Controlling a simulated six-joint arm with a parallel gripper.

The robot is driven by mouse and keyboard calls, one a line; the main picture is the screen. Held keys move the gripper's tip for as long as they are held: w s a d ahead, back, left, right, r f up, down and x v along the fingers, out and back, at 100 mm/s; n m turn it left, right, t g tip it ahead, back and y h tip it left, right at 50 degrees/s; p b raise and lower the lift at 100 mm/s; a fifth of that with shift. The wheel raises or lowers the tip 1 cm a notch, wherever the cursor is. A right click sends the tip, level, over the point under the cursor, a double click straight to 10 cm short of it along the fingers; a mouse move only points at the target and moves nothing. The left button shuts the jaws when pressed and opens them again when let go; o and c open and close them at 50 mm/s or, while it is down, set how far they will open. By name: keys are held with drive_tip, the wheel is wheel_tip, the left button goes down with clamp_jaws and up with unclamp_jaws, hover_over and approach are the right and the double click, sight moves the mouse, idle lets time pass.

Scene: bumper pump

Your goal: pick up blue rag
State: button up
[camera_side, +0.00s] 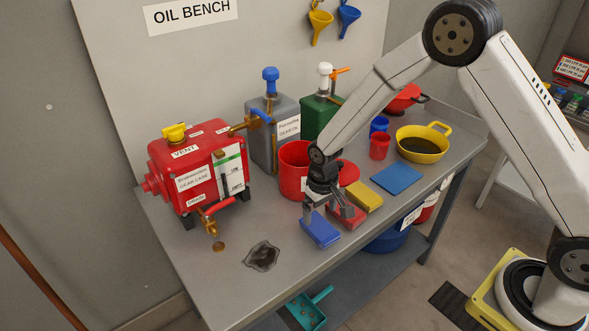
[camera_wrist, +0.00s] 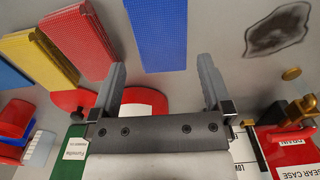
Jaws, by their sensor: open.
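A folded blue rag (camera_side: 321,230) lies on the bench near its front edge. In the wrist view the blue rag (camera_wrist: 156,32) is a long blue rectangle, beyond my fingertips and lined up with the gap between them. My gripper (camera_side: 331,214) is open and empty, pointing down above the blue rag and the red rag. It also shows in the wrist view (camera_wrist: 163,70) with two grey fingers spread apart. The height of the fingertips above the rag is hard to tell.
A red rag (camera_wrist: 76,42) and a yellow rag (camera_side: 364,196) lie beside it, then a flat blue piece (camera_side: 397,179). A red bucket (camera_side: 294,160) stands behind my gripper. A dark oil stain (camera_side: 262,256) lies left. The red gear case (camera_side: 185,165) stands farther left.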

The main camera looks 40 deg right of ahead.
sight(320, 226)
drive_tip(key=shift+f, duration=0.35)
drive_tip(key=shift+f, duration=2.6)
drive_tip(key=c, duration=0.9)
drive_tip(key=shift+r, duration=0.1)
